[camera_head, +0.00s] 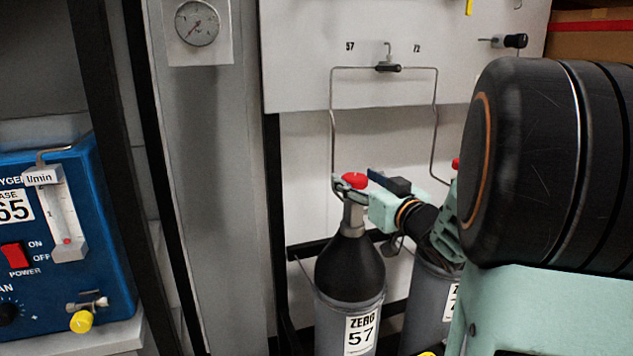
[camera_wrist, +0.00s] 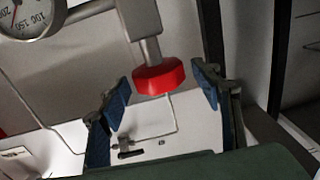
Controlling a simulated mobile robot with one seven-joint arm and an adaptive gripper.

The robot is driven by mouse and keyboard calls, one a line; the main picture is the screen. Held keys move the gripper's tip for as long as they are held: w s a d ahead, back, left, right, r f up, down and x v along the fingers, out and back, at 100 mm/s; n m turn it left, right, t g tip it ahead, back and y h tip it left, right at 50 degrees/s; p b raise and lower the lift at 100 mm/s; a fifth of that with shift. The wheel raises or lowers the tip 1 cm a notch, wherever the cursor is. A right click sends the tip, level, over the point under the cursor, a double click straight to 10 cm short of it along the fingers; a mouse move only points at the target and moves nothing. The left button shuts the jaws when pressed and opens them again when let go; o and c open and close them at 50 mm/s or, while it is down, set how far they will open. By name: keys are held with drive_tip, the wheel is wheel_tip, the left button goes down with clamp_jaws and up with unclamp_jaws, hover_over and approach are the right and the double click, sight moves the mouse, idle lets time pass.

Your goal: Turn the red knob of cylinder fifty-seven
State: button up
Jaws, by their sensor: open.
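Cylinder 57 (camera_head: 350,270) stands upright with a black shoulder and a "ZERO 57" label. Its red knob (camera_head: 355,180) sits on top of the grey valve. In the wrist view the red knob (camera_wrist: 158,77) lies between and slightly beyond my two blue fingertips. My gripper (camera_head: 352,187) is open at the valve top, reaching in from the right. In the wrist view my gripper (camera_wrist: 161,90) shows a gap on both sides of the knob, and neither finger appears to touch it. The head view partly hides the fingers around the knob.
A second cylinder (camera_head: 425,300) stands close on the right, with its red knob (camera_head: 455,163) partly hidden by my arm. Thin tubing (camera_head: 332,120) rises to the wall panel. A blue analyser box (camera_head: 100,240) is at left. A pressure gauge (camera_wrist: 30,14) is near the valve.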

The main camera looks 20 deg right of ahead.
drive_tip(key=shift+w+a, duration=0.1)
drive_tip(key=shift+w, duration=0.7)
drive_tip(key=shift+c, duration=0.6)
drive_tip(key=c, duration=1.1)
drive_tip(key=shift+o, duration=0.2)
